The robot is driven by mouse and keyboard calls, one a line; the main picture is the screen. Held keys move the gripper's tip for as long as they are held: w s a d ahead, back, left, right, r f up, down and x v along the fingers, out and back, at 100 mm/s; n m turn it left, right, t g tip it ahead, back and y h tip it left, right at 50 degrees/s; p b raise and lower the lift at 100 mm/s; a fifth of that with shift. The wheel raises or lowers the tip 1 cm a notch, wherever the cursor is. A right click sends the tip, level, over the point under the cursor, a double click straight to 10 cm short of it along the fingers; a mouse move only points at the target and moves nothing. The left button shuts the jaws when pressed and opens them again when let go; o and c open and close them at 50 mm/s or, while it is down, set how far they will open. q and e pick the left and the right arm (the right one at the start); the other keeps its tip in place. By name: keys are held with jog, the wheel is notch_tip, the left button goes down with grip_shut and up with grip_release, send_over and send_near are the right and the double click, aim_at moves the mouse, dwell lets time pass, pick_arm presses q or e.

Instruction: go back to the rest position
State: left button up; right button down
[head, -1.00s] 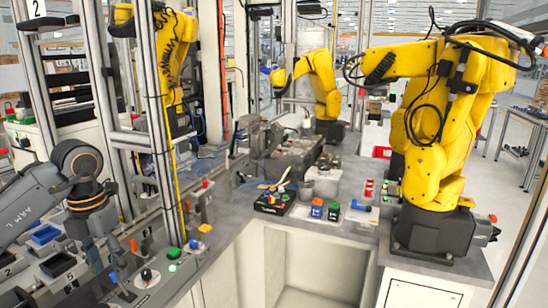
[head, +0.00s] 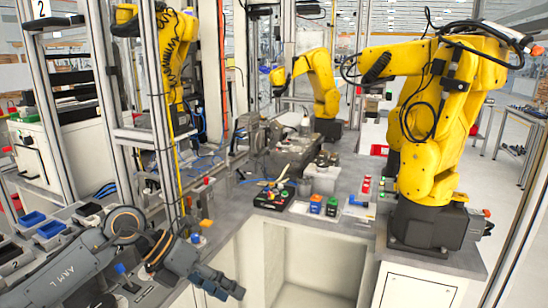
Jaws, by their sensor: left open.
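My left gripper (head: 228,289) is at the lower left of the head view, at the end of my grey arm. It points down and to the right, in front of the white cabinet below the grey counter's edge. It is open, and I see nothing held in it. My right gripper is not in view.
Bins (head: 50,229) and a panel with buttons and levers lie around my left arm. The grey counter (head: 335,222) carries a black button box (head: 274,198), small coloured blocks and a large yellow robot arm (head: 428,140). The open recess (head: 318,265) below is empty.

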pick_arm(q)
jog(key=s+d+r+n+t+h, duration=0.2)
jog(key=d+r+n+t+h, duration=0.5)
jog(key=d+r+n+h, duration=0.3)
jog(key=w+a+f+n+t+y, duration=0.2)
jog(key=w+a+n+t+y, duration=0.2)
jog(key=a+n+t+y, duration=0.75)
jog(key=s+a+f+n+g+y, duration=0.1)
jog(key=a+f+n+y, duration=0.2)
jog(key=f+n, duration=0.4)
jog(key=s+a+f+n+g+y, duration=0.1)
jog(key=a+f+n+y, duration=0.25)
jog(key=f+n, duration=0.35)
jog(key=s+a+f+n+g+y, duration=0.1)
jog(key=s+f+n+g, duration=0.1)
jog(key=s+f+g, duration=0.75)
jog(key=s+a+f+n+g, duration=0.2)
jog(key=s+f+g, duration=0.2)
jog(key=s+f, duration=0.95)
jog(key=s+f+g, duration=0.1)
jog(key=s+f, duration=0.1)
jog(key=f, duration=0.9)
jog(key=s+f, duration=0.2)
jog(key=f, duration=0.9)
jog(key=s+a+f+g, duration=0.1)
jog(key=s+a+f, duration=0.1)
jog(key=s+f, duration=1.4)
jog(key=shift+s+a+f, duration=0.35)
jog(key=shift+a, duration=0.05)
